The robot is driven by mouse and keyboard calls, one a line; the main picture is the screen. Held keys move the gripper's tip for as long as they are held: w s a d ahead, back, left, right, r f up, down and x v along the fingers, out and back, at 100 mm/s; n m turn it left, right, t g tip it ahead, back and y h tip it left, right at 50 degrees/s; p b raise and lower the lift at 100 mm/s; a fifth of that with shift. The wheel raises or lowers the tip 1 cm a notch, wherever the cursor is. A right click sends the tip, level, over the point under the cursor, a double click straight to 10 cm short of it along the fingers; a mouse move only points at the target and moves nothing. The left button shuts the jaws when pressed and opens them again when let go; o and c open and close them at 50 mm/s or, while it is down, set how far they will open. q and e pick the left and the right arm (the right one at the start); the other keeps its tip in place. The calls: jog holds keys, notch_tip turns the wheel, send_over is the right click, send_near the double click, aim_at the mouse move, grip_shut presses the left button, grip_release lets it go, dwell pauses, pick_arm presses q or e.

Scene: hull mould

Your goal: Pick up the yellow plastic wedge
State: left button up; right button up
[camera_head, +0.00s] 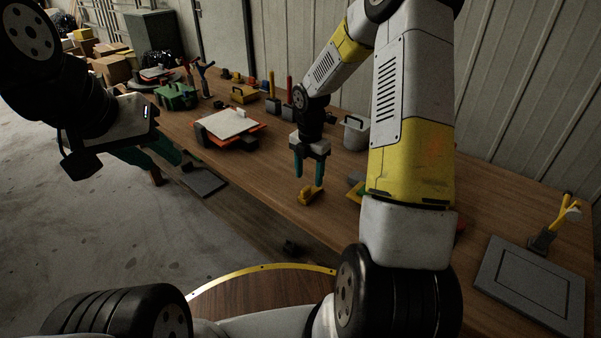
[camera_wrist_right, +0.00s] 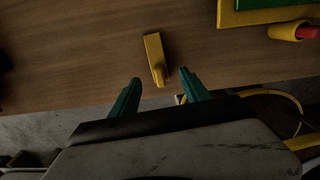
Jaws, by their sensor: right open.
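The yellow plastic wedge (camera_head: 310,195) lies on the wooden table near its front edge. It also shows in the right wrist view (camera_wrist_right: 155,58), just beyond the fingertips and roughly between them. My right gripper (camera_head: 309,177) points down with its teal fingers apart, above the wedge and a little behind it in the head view. In the right wrist view the fingers (camera_wrist_right: 160,78) are open with nothing between them. My left gripper (camera_head: 155,162) hangs at the left, off the table edge, partly hidden by its own wrist. Its teal fingers are seen side-on, so their gap is unclear.
The wooden table (camera_head: 350,220) has bare room around the wedge. An orange and white tray stack (camera_head: 228,128), a green box (camera_head: 176,96) and a grey pot (camera_head: 355,132) stand further back. A grey panel (camera_head: 530,283) lies at the right. My right arm hides part of the table.

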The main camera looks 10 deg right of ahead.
aim_at(308, 186)
notch_tip(308, 186, down, 7)
jog(key=shift+w+r, duration=0.15)
grip_shut()
dwell(0.4)
